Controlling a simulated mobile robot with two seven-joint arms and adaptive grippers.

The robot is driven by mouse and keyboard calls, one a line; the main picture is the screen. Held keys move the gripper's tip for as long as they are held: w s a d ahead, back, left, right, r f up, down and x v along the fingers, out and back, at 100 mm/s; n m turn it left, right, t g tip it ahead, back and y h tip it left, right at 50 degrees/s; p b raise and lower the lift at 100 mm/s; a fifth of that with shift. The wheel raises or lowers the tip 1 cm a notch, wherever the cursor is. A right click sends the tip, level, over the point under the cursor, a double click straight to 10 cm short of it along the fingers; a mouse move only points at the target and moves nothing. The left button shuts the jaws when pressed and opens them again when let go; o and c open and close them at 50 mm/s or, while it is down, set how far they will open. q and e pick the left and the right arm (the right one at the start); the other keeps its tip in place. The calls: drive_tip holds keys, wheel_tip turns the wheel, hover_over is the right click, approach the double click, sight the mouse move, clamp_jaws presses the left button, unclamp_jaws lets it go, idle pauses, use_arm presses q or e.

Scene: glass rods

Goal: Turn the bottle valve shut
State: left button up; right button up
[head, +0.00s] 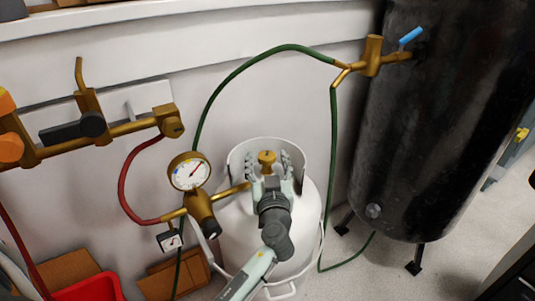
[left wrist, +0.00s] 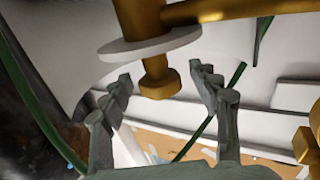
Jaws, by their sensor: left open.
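The white gas bottle (head: 310,215) stands on the floor against the wall. Its brass valve (head: 266,156) is at the top, inside the bottle's collar. My left gripper (head: 268,163) is open at the valve, with one finger on each side of it. In the left wrist view the valve's brass knob (left wrist: 157,80) sits between the spread fingertips of this gripper (left wrist: 161,77), with a gap on both sides. The gripper body hides part of the bottle top. My right gripper is in neither view.
A brass regulator with a gauge (head: 189,171) stands left of the valve, with red and green hoses attached. A dark tank (head: 440,130) stands at right. A brass pipe (head: 130,127) runs along the left wall. A red bin (head: 90,288) is at lower left.

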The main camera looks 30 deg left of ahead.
use_arm(q)
drive_tip(key=shift+w+a, duration=0.3)
drive_tip(key=shift+w, duration=0.15)
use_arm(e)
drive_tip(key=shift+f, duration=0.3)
use_arm(q)
drive_tip(key=shift+c, duration=0.3)
drive_tip(key=c, duration=1.1)
drive_tip(key=shift+c, duration=0.3)
